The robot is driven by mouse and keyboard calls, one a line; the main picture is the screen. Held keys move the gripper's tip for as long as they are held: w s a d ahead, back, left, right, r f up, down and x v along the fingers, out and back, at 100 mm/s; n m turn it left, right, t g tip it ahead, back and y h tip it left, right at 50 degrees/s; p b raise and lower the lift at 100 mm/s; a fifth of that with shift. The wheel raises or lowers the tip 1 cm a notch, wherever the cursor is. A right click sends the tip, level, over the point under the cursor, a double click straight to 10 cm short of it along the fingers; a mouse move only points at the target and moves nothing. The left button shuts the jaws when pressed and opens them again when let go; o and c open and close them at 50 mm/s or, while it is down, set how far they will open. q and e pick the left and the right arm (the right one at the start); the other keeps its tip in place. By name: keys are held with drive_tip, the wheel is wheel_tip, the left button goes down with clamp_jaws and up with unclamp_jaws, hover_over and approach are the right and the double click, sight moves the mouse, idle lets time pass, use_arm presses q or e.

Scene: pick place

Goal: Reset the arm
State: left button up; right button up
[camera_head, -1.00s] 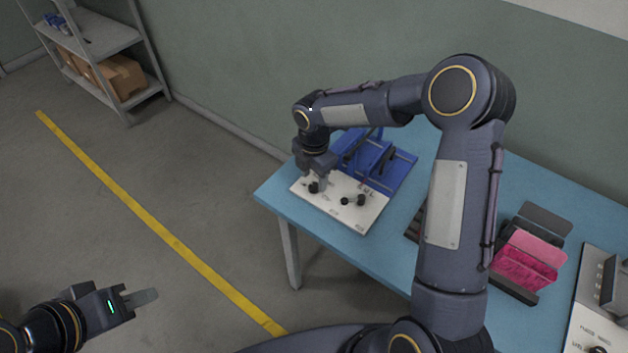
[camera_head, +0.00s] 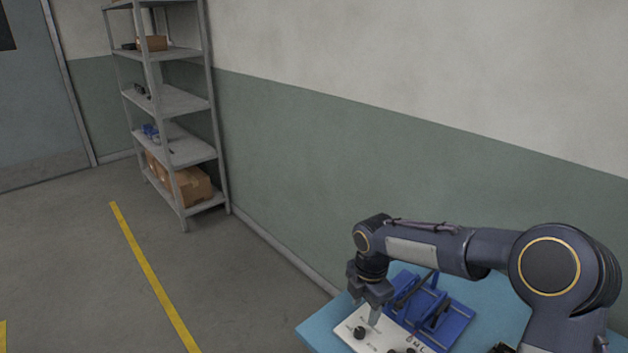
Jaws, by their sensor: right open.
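My right arm comes in from the lower right, bent over the blue table (camera_head: 318,334). My right gripper (camera_head: 374,316) points down over the white board (camera_head: 350,344), beside a black knob (camera_head: 359,332). Its jaws are open, with nothing seen between them. I cannot tell whether the fingertips touch the board. A blue fixture (camera_head: 447,325) sits behind and to the right of the gripper, partly hidden by my arm. My left gripper is out of view.
A grey shelf rack (camera_head: 186,150) with cardboard boxes (camera_head: 190,186) stands at the back left by the wall (camera_head: 300,140). A yellow line (camera_head: 150,275) runs along the floor. The floor left of the table is clear.

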drive_tip(key=s+d+r+m+t+y, duration=0.1)
drive_tip(key=s+d+r+m, duration=0.2)
drive_tip(key=s+r+m, duration=0.3)
drive_tip(key=s+d+r+m+t, duration=0.1)
drive_tip(key=s+d+r+m, duration=0.25)
drive_tip(key=s+m, duration=0.4)
drive_tip(key=s+a+m+t+y, duration=0.1)
drive_tip(key=s+m+t+y, duration=0.1)
drive_tip(key=s+m, duration=0.8)
drive_tip(key=shift+s+a+m+t+y, duration=0.35)
drive_tip(key=shift+s+t, duration=0.35)
drive_tip(key=shift+s, duration=1.4)
drive_tip(key=shift+d, duration=0.1)
